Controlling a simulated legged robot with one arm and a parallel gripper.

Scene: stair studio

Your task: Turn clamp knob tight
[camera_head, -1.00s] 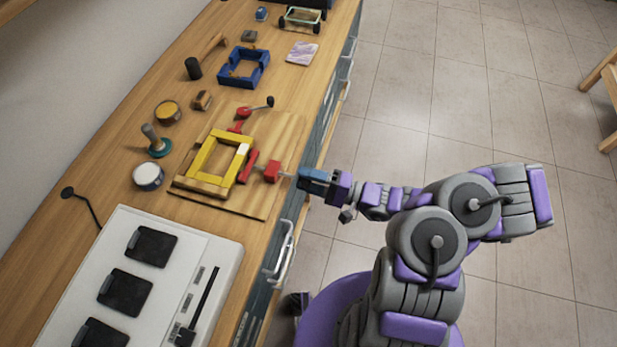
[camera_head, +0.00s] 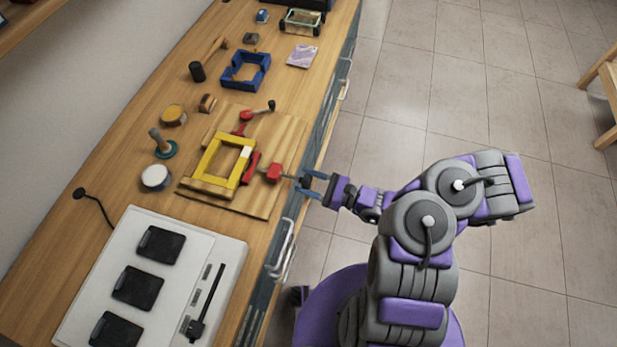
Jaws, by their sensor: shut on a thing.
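A yellow frame (camera_head: 212,158) with one pale piece at its upper right corner lies on a wooden board (camera_head: 262,200) on the bench. A red clamp (camera_head: 274,172) stands at the board's right side, its red jaw bar (camera_head: 250,168) beside the frame's right side. A thin screw rod runs right from the clamp to a small dark knob (camera_head: 304,182). My gripper (camera_head: 311,184) reaches in from the right past the bench edge. Its two blue fingers are on either side of the knob, shut on it. The exact contact is too small to see.
A second red clamp (camera_head: 243,122) with a black-ended handle stands at the board's far side. A blue frame (camera_head: 246,70), jars and tools lie along the bench. A white panel with black pads (camera_head: 210,262) is nearer. Drawer handles (camera_head: 284,250) stick out below the bench edge.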

